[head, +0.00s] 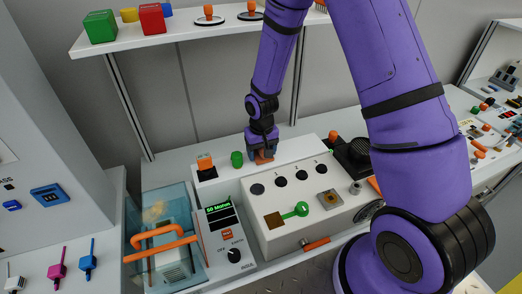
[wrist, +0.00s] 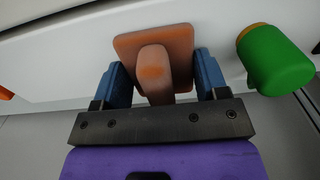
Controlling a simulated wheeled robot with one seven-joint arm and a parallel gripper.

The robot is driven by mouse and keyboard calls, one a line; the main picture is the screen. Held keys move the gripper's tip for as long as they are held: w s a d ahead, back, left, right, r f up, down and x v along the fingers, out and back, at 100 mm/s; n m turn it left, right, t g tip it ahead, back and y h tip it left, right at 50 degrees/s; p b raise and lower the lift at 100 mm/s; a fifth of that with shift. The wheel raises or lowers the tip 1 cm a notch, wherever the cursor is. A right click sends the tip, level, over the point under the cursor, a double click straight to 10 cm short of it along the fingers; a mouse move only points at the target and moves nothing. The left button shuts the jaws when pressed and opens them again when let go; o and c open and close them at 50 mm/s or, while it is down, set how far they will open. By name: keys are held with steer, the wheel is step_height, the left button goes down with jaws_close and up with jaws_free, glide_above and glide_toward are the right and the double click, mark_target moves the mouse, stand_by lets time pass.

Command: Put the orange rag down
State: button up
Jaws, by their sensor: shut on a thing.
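My gripper (head: 262,148) is shut on the orange rag (head: 265,158), which sits between the fingertips near the back edge of the white panel. In the wrist view my gripper (wrist: 160,75) has a blue finger on each side of the rag (wrist: 182,45). There the rag looks like a flat orange-brown square with a raised rounded grip. A white surface lies close behind it. I cannot tell whether the rag touches that surface.
A green cylinder (head: 237,159) stands just left of my gripper; it also shows in the wrist view (wrist: 275,60). A white panel (head: 285,240) with black round holes lies in front. A clear blue box (head: 165,215) with an orange handle is at left. A shelf (head: 180,30) hangs above.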

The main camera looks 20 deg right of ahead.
steer(key=shift+f, duration=0.2)
steer(key=o, duration=0.9)
steer(key=shift+s, duration=0.1)
steer(key=shift+s+f, duration=0.1)
steer(key=shift+a, duration=0.1)
